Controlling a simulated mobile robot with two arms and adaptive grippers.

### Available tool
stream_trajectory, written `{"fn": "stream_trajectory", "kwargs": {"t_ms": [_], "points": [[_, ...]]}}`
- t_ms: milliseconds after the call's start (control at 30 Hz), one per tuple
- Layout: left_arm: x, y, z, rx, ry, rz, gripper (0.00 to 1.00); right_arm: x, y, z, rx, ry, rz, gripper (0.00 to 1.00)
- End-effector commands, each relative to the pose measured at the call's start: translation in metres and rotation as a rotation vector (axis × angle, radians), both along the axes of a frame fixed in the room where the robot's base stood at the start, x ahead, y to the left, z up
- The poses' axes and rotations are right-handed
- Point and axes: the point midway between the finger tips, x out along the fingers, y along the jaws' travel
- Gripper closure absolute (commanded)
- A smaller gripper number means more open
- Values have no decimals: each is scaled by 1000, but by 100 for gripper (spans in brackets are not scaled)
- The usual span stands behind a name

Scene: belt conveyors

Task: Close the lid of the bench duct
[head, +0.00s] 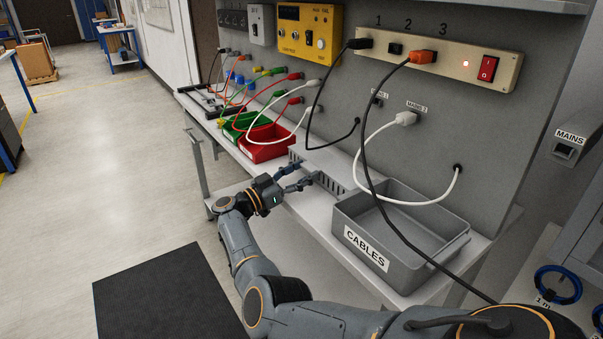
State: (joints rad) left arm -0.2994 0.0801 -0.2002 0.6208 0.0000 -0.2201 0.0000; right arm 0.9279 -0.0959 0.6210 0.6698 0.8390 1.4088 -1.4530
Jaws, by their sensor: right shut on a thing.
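The bench duct (329,183) is a grey channel with a slotted front wall, on the bench between the red bin and the cables tray. A flat light-grey plate, which looks like its lid (335,158), spans the top behind the slots. How far the lid stands open is hard to tell at this angle. My right gripper (300,178) is at the duct's front, its fingers on the slotted side near the lid's edge. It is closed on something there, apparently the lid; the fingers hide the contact. My left gripper is not in view.
A grey tray labelled CABLES (365,248) stands right of the duct. Red (268,150) and green (238,127) bins stand left. A white cable (400,200) and a black cable (378,195) hang over the bench and tray.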

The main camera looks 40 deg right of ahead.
Motion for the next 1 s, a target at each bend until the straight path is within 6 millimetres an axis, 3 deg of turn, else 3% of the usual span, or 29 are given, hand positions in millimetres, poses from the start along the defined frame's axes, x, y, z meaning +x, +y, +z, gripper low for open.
{"fn": "stream_trajectory", "kwargs": {"t_ms": [33, 300, 333, 433, 800, 1000], "points": [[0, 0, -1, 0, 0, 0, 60, -2, 0, -12, 21, 5, -2, 100], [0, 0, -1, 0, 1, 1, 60, -3, 0, -13, 22, 8, -3, 100], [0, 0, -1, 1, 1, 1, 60, -3, 0, -13, 21, 8, -3, 38], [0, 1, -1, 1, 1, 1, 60, -2, 0, -11, 18, 7, -3, 21], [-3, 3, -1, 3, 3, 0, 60, -1, 3, -6, 11, 3, -2, 21], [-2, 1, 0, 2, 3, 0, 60, 3, 31, -11, 13, 3, 0, 21]]}}
